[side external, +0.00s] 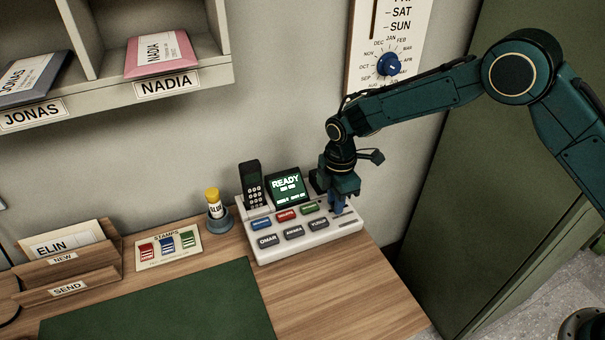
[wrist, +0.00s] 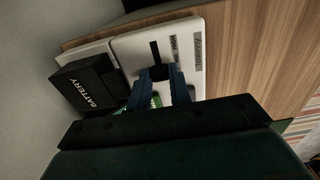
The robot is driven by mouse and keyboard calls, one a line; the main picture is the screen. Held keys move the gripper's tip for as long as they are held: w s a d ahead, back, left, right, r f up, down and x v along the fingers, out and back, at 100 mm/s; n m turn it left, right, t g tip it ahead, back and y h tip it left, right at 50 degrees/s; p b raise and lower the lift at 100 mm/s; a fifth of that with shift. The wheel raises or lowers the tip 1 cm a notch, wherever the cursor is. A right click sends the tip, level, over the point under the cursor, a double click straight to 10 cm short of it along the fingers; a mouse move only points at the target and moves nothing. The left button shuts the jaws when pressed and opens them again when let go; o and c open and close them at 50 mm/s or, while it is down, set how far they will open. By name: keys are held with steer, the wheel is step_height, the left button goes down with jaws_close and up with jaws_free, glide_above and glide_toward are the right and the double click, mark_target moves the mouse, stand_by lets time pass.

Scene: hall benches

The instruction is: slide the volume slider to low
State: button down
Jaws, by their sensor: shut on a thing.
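The desk phone console (side external: 262,255) is a pale box with a handset, a lit READY screen and coloured and dark buttons. My gripper (side external: 338,207) points down over its right part, where the fingers hide the volume slider. In the wrist view the blue fingers of my gripper (wrist: 160,78) are closed around the dark slider knob (wrist: 158,72). A dark slot (wrist: 155,48) runs from the knob toward the top of the picture. Small print beside the slot is too blurred to read surely.
A black box marked BATTERY (wrist: 88,88) sits close beside the fingers. The handset (side external: 252,186) and READY screen (side external: 286,186) stand left of my gripper. A glue bottle (side external: 214,203) and stamps card (side external: 169,247) are farther left. The desk's front right (side external: 350,295) is clear.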

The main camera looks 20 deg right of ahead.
mark_target(329, 212)
steer(key=shift+a, duration=0.75)
steer(key=c, duration=1.6)
jaws_free()
steer(key=shift+a, duration=0.1)
steer(key=shift+o, duration=0.2)
steer(key=shift+r, duration=0.1)
steer(key=shift+r, duration=0.45)
step_height(329, 212, up, 13)
steer(key=shift+f, duration=0.15)
